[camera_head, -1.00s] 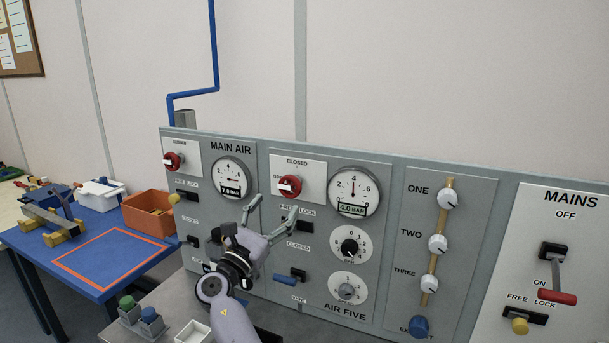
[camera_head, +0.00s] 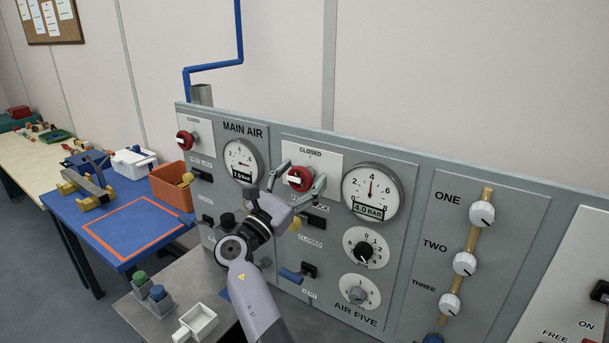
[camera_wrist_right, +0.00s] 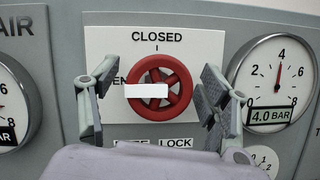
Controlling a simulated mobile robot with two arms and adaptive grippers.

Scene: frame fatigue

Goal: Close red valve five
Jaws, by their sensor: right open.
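The red valve (camera_head: 299,179) of the air five section is a round red handwheel with a white bar, on a white plate marked CLOSED at the top. In the right wrist view the wheel (camera_wrist_right: 160,88) faces me, and its white bar lies level, pointing left to the partly hidden open mark. My right gripper (camera_head: 298,184) is open with its fingers on either side of the wheel. In the right wrist view the fingers (camera_wrist_right: 157,100) stand apart from the rim, with a gap on both sides. My left gripper is not in view.
A gauge (camera_head: 372,192) reading 4.0 BAR sits right of the valve. A second red valve (camera_head: 186,140) is on the main air section. A blue lever (camera_head: 291,276) sticks out below. A blue table (camera_head: 108,252) stands at the left.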

